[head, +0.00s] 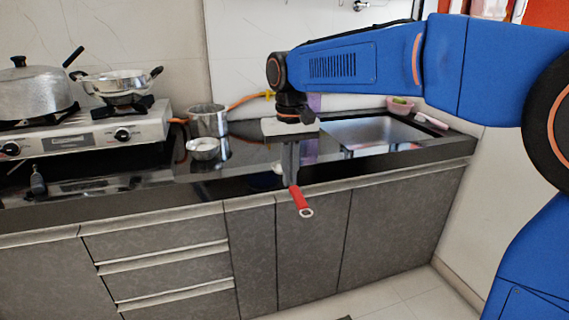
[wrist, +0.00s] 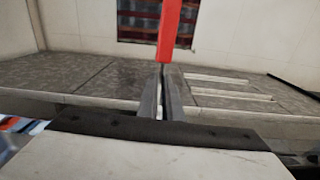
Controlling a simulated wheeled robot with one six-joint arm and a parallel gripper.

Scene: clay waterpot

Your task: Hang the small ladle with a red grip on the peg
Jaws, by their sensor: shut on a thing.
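The small ladle's red grip (head: 300,200) slants down from my gripper (head: 291,180), with a pale ring at its end, in front of the cabinet doors. My gripper points down at the counter's front edge and is shut on the ladle. In the wrist view the red grip (wrist: 172,30) rises from between the closed fingertips (wrist: 163,72). The ladle's bowl is not clearly visible. I cannot make out the peg in either view.
A black counter (head: 345,163) runs along the wall, with a sink (head: 375,131) on the right. A metal pot (head: 208,120) and small bowl (head: 203,149) stand left of my gripper. A stove (head: 90,137) with cookware is farther left.

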